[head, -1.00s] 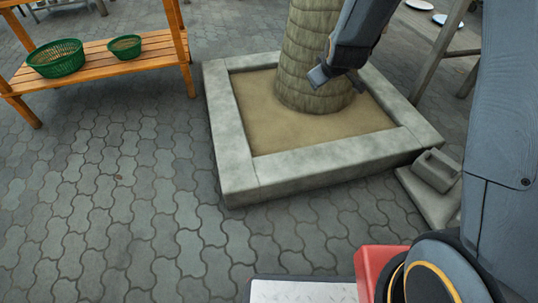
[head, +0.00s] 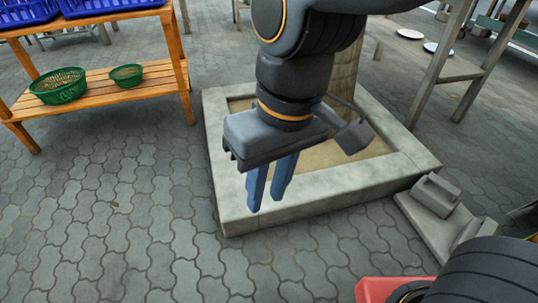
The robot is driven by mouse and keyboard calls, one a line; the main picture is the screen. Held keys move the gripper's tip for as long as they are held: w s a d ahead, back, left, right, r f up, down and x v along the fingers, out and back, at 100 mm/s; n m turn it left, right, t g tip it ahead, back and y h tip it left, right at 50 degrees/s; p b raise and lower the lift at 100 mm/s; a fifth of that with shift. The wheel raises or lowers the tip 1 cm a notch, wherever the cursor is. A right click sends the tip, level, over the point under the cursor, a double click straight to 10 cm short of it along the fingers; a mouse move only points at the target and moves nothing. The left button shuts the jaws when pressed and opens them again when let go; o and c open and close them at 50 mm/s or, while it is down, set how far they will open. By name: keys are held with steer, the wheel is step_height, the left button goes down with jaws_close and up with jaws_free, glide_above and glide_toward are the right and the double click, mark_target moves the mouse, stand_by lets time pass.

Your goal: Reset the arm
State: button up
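My gripper (head: 266,203) hangs in the middle of the head view, pointing down. Its two blue fingers are apart with a narrow gap between them, and nothing is held. It appears in front of the near rim of a square stone planter (head: 330,208). My dark arm comes down from the top of the view and hides most of the tree trunk (head: 345,75) in the planter.
A wooden rack (head: 100,88) at the left holds green baskets (head: 59,88) below and blue crates (head: 28,12) above. A table with white plates (head: 409,34) stands at the back right. The paving at front left is clear.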

steer(key=shift+r+m+p, duration=0.3)
steer(key=shift+r+p, duration=0.45)
steer(key=shift+r, duration=0.05)
stand_by(0.7)
steer(key=d+r+m+p, duration=0.2)
steer(key=d+r+p, duration=0.5)
steer(key=p, duration=0.5)
steer(key=d+r+m+h+p, duration=0.1)
steer(key=d+r+m+p, duration=0.1)
steer(key=d+r+p, duration=0.5)
steer(key=d+r+m+p, duration=0.2)
steer(key=d+r+p, duration=0.5)
steer(key=r+p, duration=0.7)
steer(key=shift+r+m+h+p, duration=0.3)
steer(key=shift+r+p, duration=0.1)
steer(key=shift+p, duration=2.1)
